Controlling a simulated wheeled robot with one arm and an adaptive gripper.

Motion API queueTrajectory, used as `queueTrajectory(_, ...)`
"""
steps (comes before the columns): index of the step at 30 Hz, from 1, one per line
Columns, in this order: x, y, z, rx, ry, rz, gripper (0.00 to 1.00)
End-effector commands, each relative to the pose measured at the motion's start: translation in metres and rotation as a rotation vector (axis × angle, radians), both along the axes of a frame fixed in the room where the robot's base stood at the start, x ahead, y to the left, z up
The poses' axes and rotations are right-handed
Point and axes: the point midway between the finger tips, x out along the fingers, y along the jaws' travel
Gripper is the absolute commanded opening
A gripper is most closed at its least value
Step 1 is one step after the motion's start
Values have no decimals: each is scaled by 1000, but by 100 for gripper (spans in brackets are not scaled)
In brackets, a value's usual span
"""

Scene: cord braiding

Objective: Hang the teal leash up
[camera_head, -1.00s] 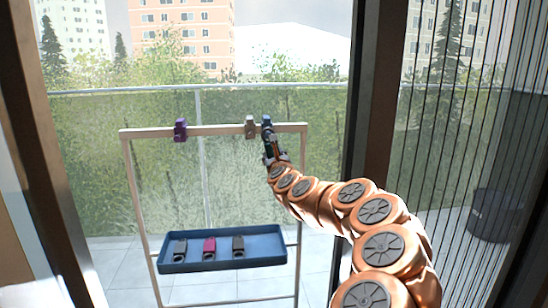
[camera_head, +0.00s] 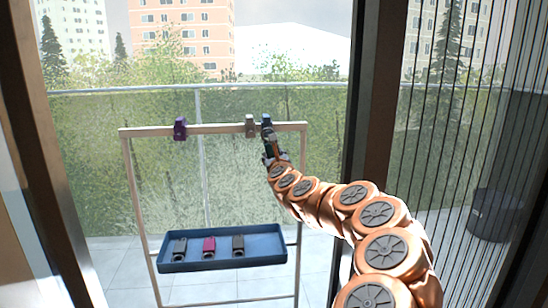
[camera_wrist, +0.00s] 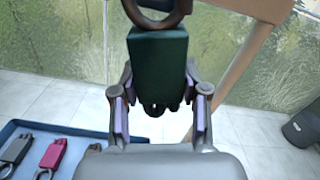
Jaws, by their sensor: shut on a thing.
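The teal leash (camera_wrist: 158,65) shows in the wrist view as a dark teal block with a dark ring at its top. My gripper (camera_wrist: 160,112) is shut on its lower part, one finger on each side. In the head view my gripper (camera_head: 271,156) is at the right part of the wooden rack's top bar (camera_head: 215,129), just below a blue piece (camera_head: 267,121) on the bar. The leash is small and partly hidden there. I cannot tell whether its ring touches the bar or a hook.
A purple piece (camera_head: 180,129) and a beige piece (camera_head: 250,126) are on the bar, the beige one close left of my gripper. A blue tray (camera_head: 222,262) low on the rack holds two grey pieces and a pink piece (camera_head: 209,246). A dark door frame stands at right.

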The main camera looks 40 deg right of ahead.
Motion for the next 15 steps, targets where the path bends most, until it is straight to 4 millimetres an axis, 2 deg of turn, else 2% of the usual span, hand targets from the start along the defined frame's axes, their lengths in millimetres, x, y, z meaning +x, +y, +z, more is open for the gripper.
queueTrajectory(3, 0, 0, 0, 0, 0, 0, 8)
queueTrajectory(4, 0, 0, 0, 0, 0, 0, 46)
queueTrajectory(12, 0, 0, 0, 1, -1, 0, 74)
queueTrajectory(15, 0, 0, 0, 1, -1, 0, 74)
